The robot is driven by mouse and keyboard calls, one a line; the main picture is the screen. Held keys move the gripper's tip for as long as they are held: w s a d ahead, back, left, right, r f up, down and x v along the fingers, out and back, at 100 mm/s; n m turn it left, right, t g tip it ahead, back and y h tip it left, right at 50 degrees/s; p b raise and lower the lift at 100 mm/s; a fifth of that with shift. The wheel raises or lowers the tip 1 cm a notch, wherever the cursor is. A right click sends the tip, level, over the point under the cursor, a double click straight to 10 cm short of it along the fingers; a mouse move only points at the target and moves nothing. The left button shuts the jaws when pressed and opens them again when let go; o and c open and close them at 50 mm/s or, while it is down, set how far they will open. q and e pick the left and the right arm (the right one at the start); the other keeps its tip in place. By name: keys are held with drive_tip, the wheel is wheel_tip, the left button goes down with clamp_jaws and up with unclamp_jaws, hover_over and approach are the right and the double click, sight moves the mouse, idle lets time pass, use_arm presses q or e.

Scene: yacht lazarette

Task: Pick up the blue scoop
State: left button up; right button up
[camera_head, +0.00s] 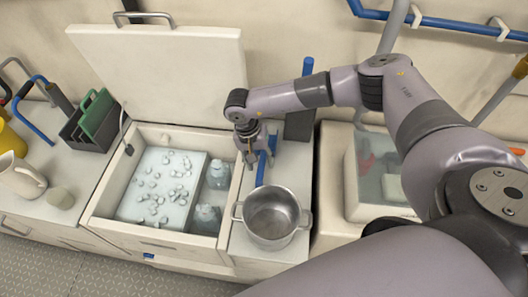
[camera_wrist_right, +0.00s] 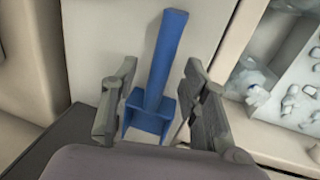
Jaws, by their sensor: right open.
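The blue scoop (camera_head: 261,169) is on the pale counter strip right of the open ice box, behind the steel pot, partly hidden by my right gripper (camera_head: 250,151) in the head view. In the right wrist view the scoop (camera_wrist_right: 166,45) shows its long straight handle and, at the near end, a wider square head. My right gripper (camera_wrist_right: 160,72) is open, with one grey finger on each side of the scoop and gaps between. I cannot tell how far above it the fingers are. My left gripper is not in view.
A steel pot (camera_head: 271,217) stands close in front of the scoop. The open ice box (camera_head: 104,203) with its raised lid (camera_head: 172,77) is on the left. A dark holder (camera_head: 299,126) with a blue handle (camera_head: 308,67) stands behind. A clear bin (camera_head: 362,192) is to the right.

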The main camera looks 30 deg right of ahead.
drive_tip(key=shift+s+d+f, duration=0.1)
drive_tip(key=shift+s+f, duration=0.05)
drive_tip(key=shift+f, duration=0.7)
drive_tip(key=shift+c, duration=0.2)
clamp_jaws()
